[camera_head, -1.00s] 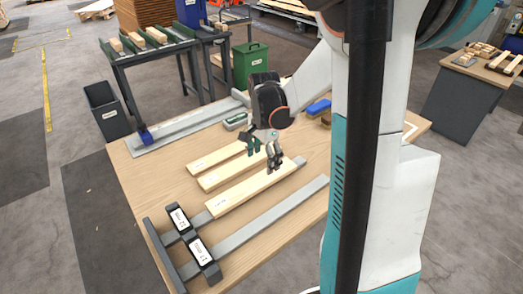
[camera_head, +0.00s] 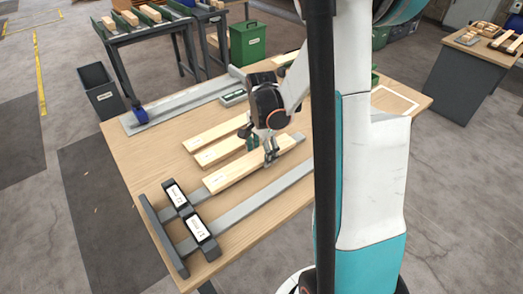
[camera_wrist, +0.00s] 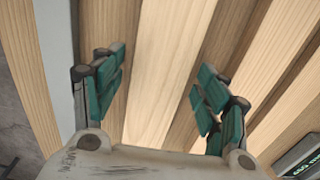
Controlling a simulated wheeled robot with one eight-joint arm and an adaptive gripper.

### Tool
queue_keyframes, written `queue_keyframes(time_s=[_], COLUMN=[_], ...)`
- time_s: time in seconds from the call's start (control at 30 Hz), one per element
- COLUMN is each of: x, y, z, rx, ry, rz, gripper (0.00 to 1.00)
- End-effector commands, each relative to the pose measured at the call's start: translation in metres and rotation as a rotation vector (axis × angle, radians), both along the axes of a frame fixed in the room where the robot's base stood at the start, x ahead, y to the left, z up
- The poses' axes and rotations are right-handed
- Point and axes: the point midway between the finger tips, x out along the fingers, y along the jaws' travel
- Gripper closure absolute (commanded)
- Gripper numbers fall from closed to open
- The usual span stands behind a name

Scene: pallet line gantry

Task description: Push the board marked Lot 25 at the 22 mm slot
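Three pale wooden boards lie side by side on the table: the front board (camera_head: 240,168), the middle board (camera_head: 215,152) and the back board (camera_head: 205,135). Small print at their left ends is unreadable, so I cannot tell which is Lot 25. Two black blocks with white labels, the upper one (camera_head: 175,196) and the lower one (camera_head: 200,231), sit left of the boards; their numbers are unreadable. My gripper (camera_head: 262,148) is over the right part of the boards. In the wrist view my gripper (camera_wrist: 160,90) is open, with pale wood visible between its fingers; contact is unclear.
A grey rail (camera_head: 265,193) runs along the table (camera_head: 155,168) in front, and another grey rail (camera_head: 185,105) behind. A dark end bar (camera_head: 163,236) stands at the left. My arm hides the table's right part.

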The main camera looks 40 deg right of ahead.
Motion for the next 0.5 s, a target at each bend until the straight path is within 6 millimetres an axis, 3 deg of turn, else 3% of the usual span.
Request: queue_keyframes(time_s=[0.03, 0.17, 0.5], x=[0.0000, 0.0000, 0.0000], y=[0.0000, 0.0000, -0.0001], z=[0.0000, 0.0001, -0.0013], rx=[0.000, 0.000, 0.000], ry=[0.000, 0.000, 0.000], rz=[0.000, 0.000, 0.000], gripper=[0.52, 0.79, 0.79])
